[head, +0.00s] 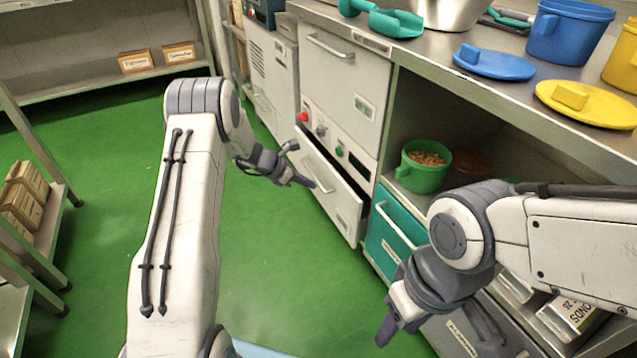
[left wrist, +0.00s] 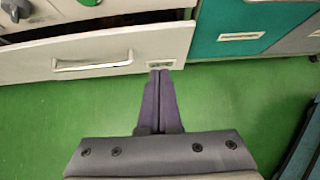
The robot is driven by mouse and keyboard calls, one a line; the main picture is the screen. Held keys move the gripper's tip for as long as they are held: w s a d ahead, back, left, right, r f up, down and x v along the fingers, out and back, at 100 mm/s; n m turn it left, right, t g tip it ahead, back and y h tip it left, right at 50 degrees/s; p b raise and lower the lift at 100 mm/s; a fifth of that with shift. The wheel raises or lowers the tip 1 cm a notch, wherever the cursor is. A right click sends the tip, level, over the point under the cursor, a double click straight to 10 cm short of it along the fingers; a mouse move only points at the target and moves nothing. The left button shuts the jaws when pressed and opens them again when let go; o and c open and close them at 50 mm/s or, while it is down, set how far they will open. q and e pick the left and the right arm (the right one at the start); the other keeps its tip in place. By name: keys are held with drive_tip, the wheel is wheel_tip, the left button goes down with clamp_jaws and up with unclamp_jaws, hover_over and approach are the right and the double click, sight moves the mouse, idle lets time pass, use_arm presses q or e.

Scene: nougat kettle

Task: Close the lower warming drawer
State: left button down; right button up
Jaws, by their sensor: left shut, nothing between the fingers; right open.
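The lower warming drawer (head: 337,196) is a white front with a bar handle, low in the white cabinet, pulled partly out with a dark gap above its front. In the left wrist view its front (left wrist: 100,68) spans the upper left, with the handle and a small label near its right end. My left gripper (head: 308,183) is shut and empty at the drawer front. In the left wrist view its fingertips (left wrist: 160,72) overlap the label area; I cannot tell whether they touch. My right gripper (head: 386,322) is open, at lower right, away from the drawer, with its fingers partly hidden.
A teal drawer (head: 383,238) is right of the white cabinet. Above it, an open shelf holds a green pot (head: 424,178). The upper white door (head: 340,85) is shut. A blue lid (head: 494,64) and yellow lid (head: 590,105) lie on the counter. Green floor in front is clear.

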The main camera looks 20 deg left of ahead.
use_arm(q)
drive_tip(key=s+a+f+m+y+b, duration=0.1)
drive_tip(key=s+a+f+y+b, duration=0.15)
drive_tip(key=a+f+y, duration=0.4)
drive_tip(key=s+a+f+m+y+b, duration=0.2)
drive_tip(key=a+f+y+b, duration=0.15)
drive_tip(key=a+f, duration=0.5)
drive_tip(key=m+t+h+b, duration=0.55)
drive_tip(key=t+b, duration=0.35)
drive_tip(key=t, duration=0.3)
approach(335, 179)
drive_tip(key=w+a, duration=0.2)
drive_tip(key=w, duration=0.1)
drive_tip(key=shift+w+d+m+y+b, duration=0.35)
drive_tip(key=shift+w+d+y+b, duration=0.1)
drive_tip(key=shift+w+d+b, duration=0.65)
drive_tip(key=shift+w+d+r, duration=0.1)
drive_tip(key=shift+w+d, duration=0.15)
drive_tip(key=shift+d, duration=0.1)
